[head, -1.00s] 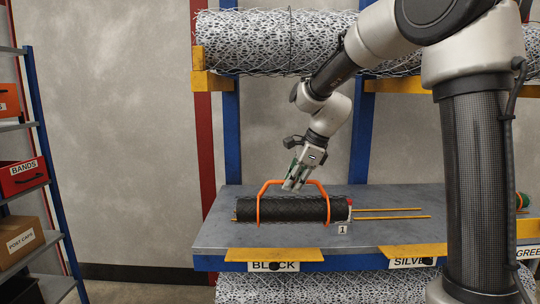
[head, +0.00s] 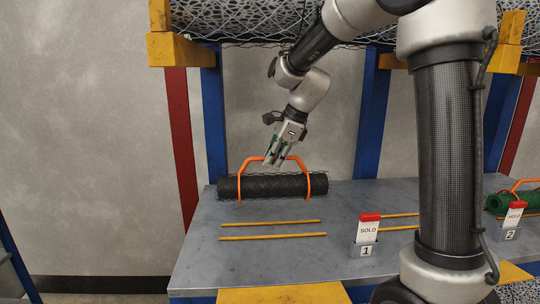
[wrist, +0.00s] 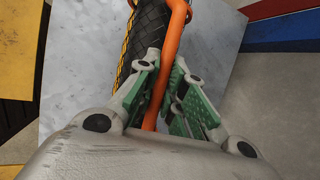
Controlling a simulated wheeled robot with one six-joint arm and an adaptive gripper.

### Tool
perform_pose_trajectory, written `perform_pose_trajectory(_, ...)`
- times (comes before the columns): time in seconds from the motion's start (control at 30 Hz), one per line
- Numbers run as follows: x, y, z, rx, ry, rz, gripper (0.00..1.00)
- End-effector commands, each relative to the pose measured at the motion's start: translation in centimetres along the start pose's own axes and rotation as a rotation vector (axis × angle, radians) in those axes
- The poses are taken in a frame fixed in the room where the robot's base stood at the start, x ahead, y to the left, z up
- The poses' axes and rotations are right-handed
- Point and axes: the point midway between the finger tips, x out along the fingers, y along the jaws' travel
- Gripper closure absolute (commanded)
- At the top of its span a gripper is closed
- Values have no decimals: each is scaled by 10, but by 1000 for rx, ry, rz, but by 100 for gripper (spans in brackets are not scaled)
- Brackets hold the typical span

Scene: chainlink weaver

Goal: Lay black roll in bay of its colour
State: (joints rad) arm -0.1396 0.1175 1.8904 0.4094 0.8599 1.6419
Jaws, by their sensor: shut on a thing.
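The black roll (head: 270,187) is a dark mesh cylinder lying crosswise in an orange carrying handle (head: 246,168). My gripper (head: 276,161) is shut on the top bar of the handle, above the middle of the roll. The roll appears held up off the shelf (head: 205,262), though the gap beneath cannot be seen clearly. In the wrist view the handle (wrist: 172,50) passes between the green-padded fingers, and the roll (wrist: 147,30) shows beyond. A pair of yellow strips (head: 270,223) lies bare in front of the roll. The bay colour labels are out of view.
A red-topped SOLD card (head: 368,228) with number 1 stands right of the bare strips. More strips (head: 400,214) lie beyond it. A green roll (head: 503,202) sits far right by SOLD card 2 (head: 514,215). Blue uprights (head: 214,125) stand behind.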

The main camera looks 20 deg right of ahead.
Motion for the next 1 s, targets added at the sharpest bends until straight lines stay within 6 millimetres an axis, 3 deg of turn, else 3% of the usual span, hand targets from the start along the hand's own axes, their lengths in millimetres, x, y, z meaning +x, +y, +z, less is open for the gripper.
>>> perform_pose_trajectory(0.27,17,4,-7,1,-1,0,100)
perform_pose_trajectory(1.0,88,18,-36,1,0,-2,100)
